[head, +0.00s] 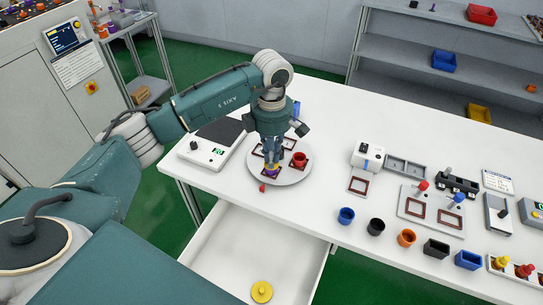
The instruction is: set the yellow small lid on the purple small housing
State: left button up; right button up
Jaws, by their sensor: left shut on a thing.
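My left gripper (272,163) points down over the grey round plate (287,181). It is shut on the yellow small lid (273,167), which shows as a small patch of yellow at the fingertips. The purple small housing (268,174) is right below, in a dark red square frame on the front left of the plate. The fingers partly hide both parts. I cannot tell whether the lid touches the housing or is a little above it. My right gripper is not in view.
A red cup (299,160) stands beside the gripper on the plate. A small red piece (262,187) lies at the plate's front edge. A scale (211,150) is to the left. Several cups line the table's front right.

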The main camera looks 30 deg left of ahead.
pick_arm(q)
jog(key=o, duration=0.8)
jog(key=shift+r, duration=0.1)
notch_tip(320, 180, up, 12)
jog(key=shift+f, duration=0.1)
jog(key=shift+d+f, duration=0.1)
dwell(0.4)
